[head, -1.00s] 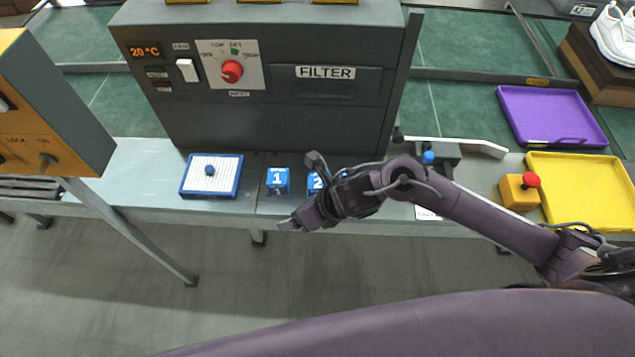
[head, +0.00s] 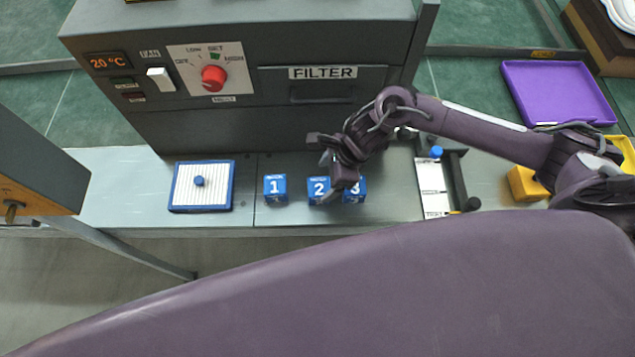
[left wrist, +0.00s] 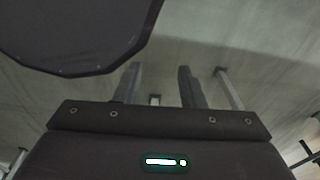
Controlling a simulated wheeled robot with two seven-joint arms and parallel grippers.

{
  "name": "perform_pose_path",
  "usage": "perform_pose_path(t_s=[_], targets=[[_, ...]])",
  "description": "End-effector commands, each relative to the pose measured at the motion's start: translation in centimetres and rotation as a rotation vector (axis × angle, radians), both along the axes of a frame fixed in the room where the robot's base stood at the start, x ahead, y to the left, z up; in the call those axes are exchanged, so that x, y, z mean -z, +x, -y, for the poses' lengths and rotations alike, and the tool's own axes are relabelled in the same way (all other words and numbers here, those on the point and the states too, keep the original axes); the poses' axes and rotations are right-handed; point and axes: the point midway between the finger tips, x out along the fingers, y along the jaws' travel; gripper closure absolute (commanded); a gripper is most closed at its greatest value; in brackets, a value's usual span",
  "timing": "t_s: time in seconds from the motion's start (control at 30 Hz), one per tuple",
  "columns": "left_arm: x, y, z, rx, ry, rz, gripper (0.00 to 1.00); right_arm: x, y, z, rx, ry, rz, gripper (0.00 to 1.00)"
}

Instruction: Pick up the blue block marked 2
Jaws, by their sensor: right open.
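The blue block marked 2 (head: 317,191) stands on the grey bench in the head view, between the block marked 1 (head: 275,189) and the block marked 3 (head: 361,190). My right gripper (head: 331,176) is open at the right side of block 2 and overlaps its edge in the picture; I cannot tell whether it touches. It partly hides block 3. My left gripper (left wrist: 160,86) shows only in the left wrist view, open and empty, with its two fingers apart over the floor.
A dark machine with a red knob (head: 214,78) and a FILTER panel stands behind the blocks. A blue-framed white filter (head: 202,187) lies at the left. A white card (head: 432,188), a purple tray (head: 558,92) and a yellow box (head: 525,184) are at the right.

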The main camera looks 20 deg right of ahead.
Motion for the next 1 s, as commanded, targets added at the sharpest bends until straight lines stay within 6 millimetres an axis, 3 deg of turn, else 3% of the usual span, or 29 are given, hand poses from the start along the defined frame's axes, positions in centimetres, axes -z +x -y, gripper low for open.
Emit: perform_pose_path(t_s=[0.1, 0.23, 0.4, 0.67, 1.0], targets=[[-0.9, -2.2, -0.1, 0.0, 0.003, -0.032, 0.64, 1.0, -0.3, -0.7, 0.002, 0.001, -0.006, 0.24], [-2.1, -3.0, -0.2, 0.0, 0.004, -0.042, 0.64, 2.8, -0.6, -1.5, 0.002, 0.0, -0.005, 0.24], [-2.2, -1.9, -0.1, 0.0, 0.002, -0.027, 0.64, 4.7, -0.2, -2.1, 0.002, 0.0, -0.001, 0.24], [-2.3, 0.3, 0.0, 0.0, 0.0, 0.005, 0.64, 5.0, -0.1, -2.1, 0.001, 0.0, 0.001, 0.24], [-2.2, -1.1, -0.1, 0.0, 0.001, -0.015, 0.64, 4.9, -0.1, -2.1, 0.001, 0.0, 0.001, 0.68]])
